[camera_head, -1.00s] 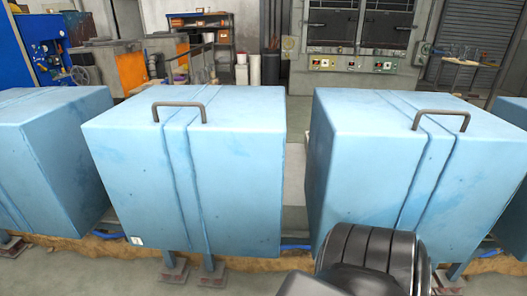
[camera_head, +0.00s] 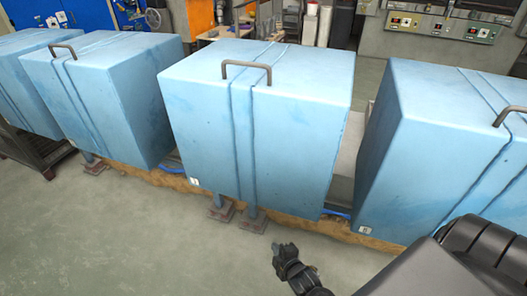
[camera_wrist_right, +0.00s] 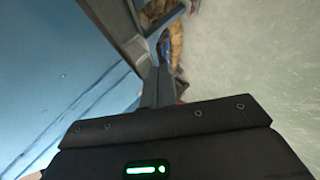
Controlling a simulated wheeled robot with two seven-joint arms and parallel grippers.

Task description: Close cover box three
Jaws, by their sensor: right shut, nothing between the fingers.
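Several large light-blue cover boxes stand in a row. One is in the middle of the head view (camera_head: 290,125), one at the right (camera_head: 440,130), and others at the left (camera_head: 120,105). Each has strap-like ridges, and grey handles show on top. Small white labels sit low on the middle and right boxes, too small to read surely, so I cannot tell which is box three. My right gripper (camera_head: 284,252) is shut and empty, low in front of the middle box and apart from it. In the right wrist view a blue surface (camera_wrist_right: 60,80) fills the left. My left gripper is not in view.
The boxes stand on short metal legs (camera_head: 253,215) with brownish material along their lower edge. Grey concrete floor (camera_head: 120,240) is open in front. Shelves and a grey panel with controls (camera_head: 440,27) stand behind. A dark frame (camera_head: 35,150) is at the left.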

